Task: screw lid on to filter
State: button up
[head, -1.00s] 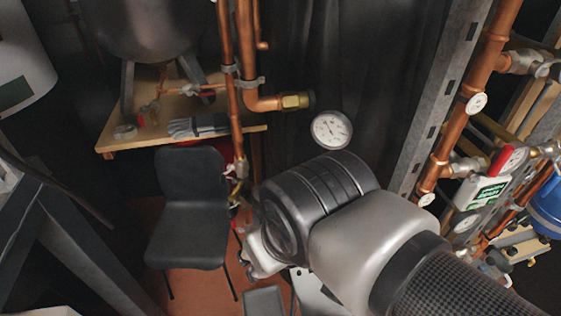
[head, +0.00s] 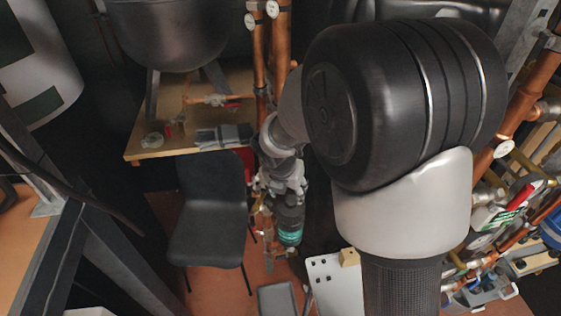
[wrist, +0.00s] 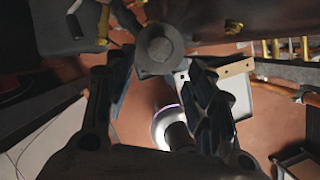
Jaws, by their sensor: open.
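My gripper (wrist: 160,75) is open in the wrist view, with one dark finger on each side. A grey round-ended part (wrist: 160,48), possibly the filter or its lid, shows between and just beyond the fingertips. I cannot tell whether the fingers touch it. In the head view my gripper is small and partly hidden among pipes and fittings left of my large black joint. A dark cylinder with a teal band (head: 290,222) shows at the gripper area; I cannot tell what it is. Lid and filter cannot be told apart clearly.
A black chair (head: 210,215) stands left of the pipes. A wooden table (head: 150,145) with gloves (head: 223,135) is behind it. Vertical copper pipes (head: 280,50) run close to my wrist. More pipes and gauges are at the right. A white perforated plate (head: 333,280) is low in front.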

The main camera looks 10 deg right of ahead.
aim_at(290, 202)
jog(key=shift+b+x, duration=2.7)
jog(key=shift+x, duration=1.7)
jog(key=shift+c, duration=0.4)
jog(key=shift+s+f, duration=0.1)
jog(key=shift+s, duration=0.05)
jog(key=c, duration=1)
jog(key=shift+f+m+h+b, duration=0.1)
jog(key=shift+m+h+b, duration=0.45)
jog(key=shift+m, duration=0.65)
jog(key=shift+m+g, duration=0.4)
jog(key=shift+m, duration=0.1)
jog(key=shift+a+m+g+h, duration=0.1)
jog(key=shift+m+g+h, duration=0.3)
jog(key=shift+m, duration=1.4)
jog(key=shift+p, duration=0.35)
